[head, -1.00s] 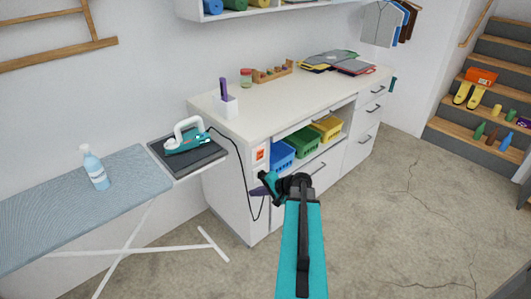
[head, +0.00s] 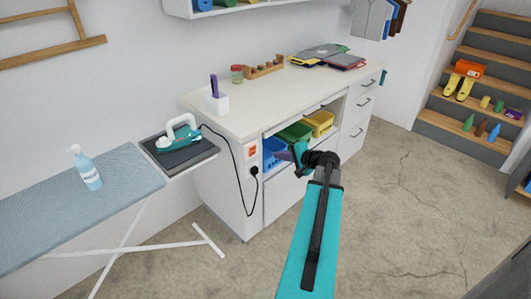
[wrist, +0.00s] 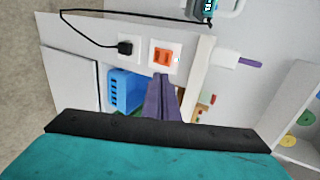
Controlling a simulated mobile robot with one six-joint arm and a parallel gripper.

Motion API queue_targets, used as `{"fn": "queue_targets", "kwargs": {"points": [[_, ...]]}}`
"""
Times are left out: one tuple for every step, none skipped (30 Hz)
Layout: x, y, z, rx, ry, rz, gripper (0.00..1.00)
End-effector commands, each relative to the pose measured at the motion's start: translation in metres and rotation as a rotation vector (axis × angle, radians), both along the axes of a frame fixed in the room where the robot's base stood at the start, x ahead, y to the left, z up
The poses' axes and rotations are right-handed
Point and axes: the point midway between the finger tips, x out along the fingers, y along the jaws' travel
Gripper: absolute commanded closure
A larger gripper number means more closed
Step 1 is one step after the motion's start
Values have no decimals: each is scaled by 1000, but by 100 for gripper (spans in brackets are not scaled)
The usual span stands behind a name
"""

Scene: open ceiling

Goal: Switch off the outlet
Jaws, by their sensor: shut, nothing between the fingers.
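The outlet's orange switch (head: 252,150) is on a white plate on the end panel of the white cabinet. It also shows in the wrist view (wrist: 163,57), just beyond my fingertips. Beside it, a black plug (head: 254,171) sits in a socket; it is left of the switch in the wrist view (wrist: 125,47). My gripper (head: 283,155) is to the right of the switch in the head view. Its purple fingers (wrist: 160,82) are shut and empty, pointing toward the switch. I cannot tell whether they touch it.
A black cord runs from the plug to the teal iron (head: 180,138) on the ironing board (head: 75,200). A blue basket (head: 273,151) stands in the cabinet's open shelf near my gripper. A spray bottle (head: 88,170) is on the board.

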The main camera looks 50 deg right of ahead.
Motion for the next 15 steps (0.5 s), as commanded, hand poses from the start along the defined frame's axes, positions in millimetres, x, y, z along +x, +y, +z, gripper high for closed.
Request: {"fn": "queue_targets", "kwargs": {"points": [[2,0,0,0,0,1,100],[4,-1,-1,0,0,1,100],[6,-1,-2,0,0,0,100],[8,-1,-3,0,0,0,100],[10,-2,-4,0,1,0,100],[14,-2,-6,0,1,1,100],[17,-2,-7,1,1,2,100],[20,-2,-8,1,1,3,100],[25,-2,-10,1,2,2,100],[28,-3,-12,0,1,1,100],[31,-4,-13,0,1,1,100],[36,-4,-15,1,1,2,100],[40,-4,-17,1,1,3,100],[44,-4,-18,1,1,3,100],[48,-5,-21,2,1,1,100]]}}
